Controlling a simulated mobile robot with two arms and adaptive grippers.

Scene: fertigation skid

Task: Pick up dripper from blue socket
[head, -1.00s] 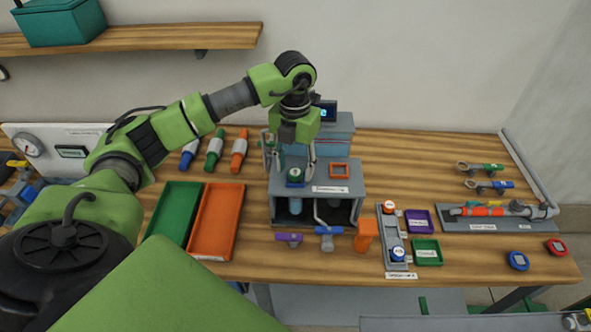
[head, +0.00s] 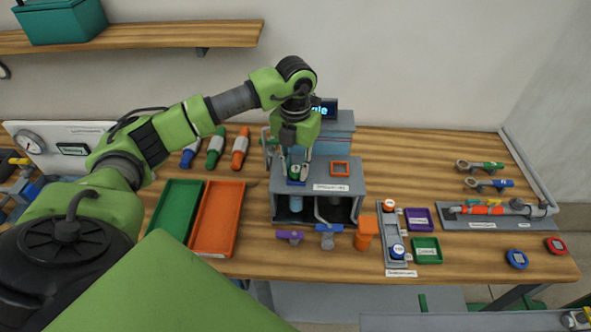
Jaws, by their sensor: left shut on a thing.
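The green dripper (head: 295,172) sits at the blue socket (head: 293,183) on the left of the grey test stand's top. My left gripper (head: 296,168) points straight down over it, its fingers shut on the dripper's sides. The dripper is upright and still at the socket; whether it has lifted clear of it I cannot tell. Part of the dripper and socket is hidden by the fingers. My right gripper is not in view.
An empty orange socket (head: 340,169) is on the stand's right. Green (head: 178,212) and orange (head: 216,222) trays lie to the left. Valves, small purple and green trays and a pipe rack (head: 500,222) fill the right.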

